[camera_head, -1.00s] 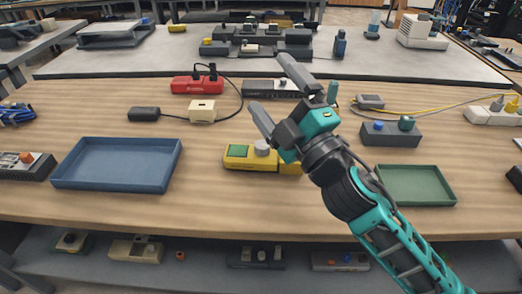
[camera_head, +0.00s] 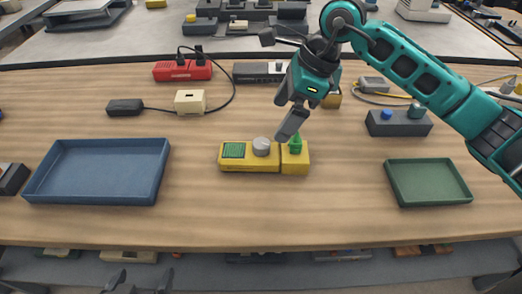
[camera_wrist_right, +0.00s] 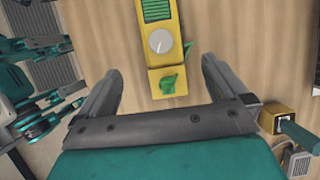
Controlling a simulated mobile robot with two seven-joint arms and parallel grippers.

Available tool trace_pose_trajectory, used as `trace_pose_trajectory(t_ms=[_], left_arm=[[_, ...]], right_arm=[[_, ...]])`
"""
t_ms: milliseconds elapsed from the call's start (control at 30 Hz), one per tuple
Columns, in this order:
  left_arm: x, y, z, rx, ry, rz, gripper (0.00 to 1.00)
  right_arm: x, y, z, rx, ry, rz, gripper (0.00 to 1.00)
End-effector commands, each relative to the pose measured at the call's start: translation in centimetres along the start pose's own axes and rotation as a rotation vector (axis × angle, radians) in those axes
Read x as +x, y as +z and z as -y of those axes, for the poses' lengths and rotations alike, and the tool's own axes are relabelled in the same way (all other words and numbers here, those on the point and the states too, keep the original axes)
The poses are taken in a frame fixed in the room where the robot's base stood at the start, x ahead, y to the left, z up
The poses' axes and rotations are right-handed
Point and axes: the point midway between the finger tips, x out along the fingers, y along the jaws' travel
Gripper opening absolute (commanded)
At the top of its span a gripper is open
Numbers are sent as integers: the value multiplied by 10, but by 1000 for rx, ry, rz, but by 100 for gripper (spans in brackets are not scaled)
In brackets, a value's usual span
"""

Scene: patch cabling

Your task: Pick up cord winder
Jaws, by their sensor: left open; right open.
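No thing is plainly recognisable as the cord winder. A small green pointed piece (camera_head: 295,144) stands on the yellow block (camera_head: 296,163) at the right end of a yellow device (camera_head: 249,164) with a green screen and grey knob. The green piece (camera_wrist_right: 171,84) also shows in the right wrist view, ahead of and between the spread fingers. My right gripper (camera_head: 290,124) is open and empty, pointing down above the yellow block, apart from it. My left gripper (camera_head: 139,285) is open at the bottom edge, mostly cut off.
A blue tray (camera_head: 98,198) lies left and a green tray (camera_head: 430,204) right. A red power strip (camera_head: 182,71), cream box (camera_head: 190,101) and black adapter (camera_head: 125,107) with cable lie behind. A grey box (camera_head: 398,128) stands right. The front middle of the table is clear.

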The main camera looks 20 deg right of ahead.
Motion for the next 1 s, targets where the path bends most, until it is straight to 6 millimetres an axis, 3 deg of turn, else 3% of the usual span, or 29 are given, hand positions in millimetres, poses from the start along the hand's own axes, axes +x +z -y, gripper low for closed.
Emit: trace_pose_trajectory(t_ms=[300,567,833,1000], left_arm=[[1,0,-1,-1,3,-1,100],[1,1,-2,-1,4,2,100],[1,2,-2,-1,5,2,100],[2,2,-2,-2,5,2,100]], right_arm=[[56,-2,-1,0,4,-8,100],[78,-3,0,0,3,-6,100],[116,-7,2,1,4,-5,100],[125,-8,3,-1,1,-6,100]])
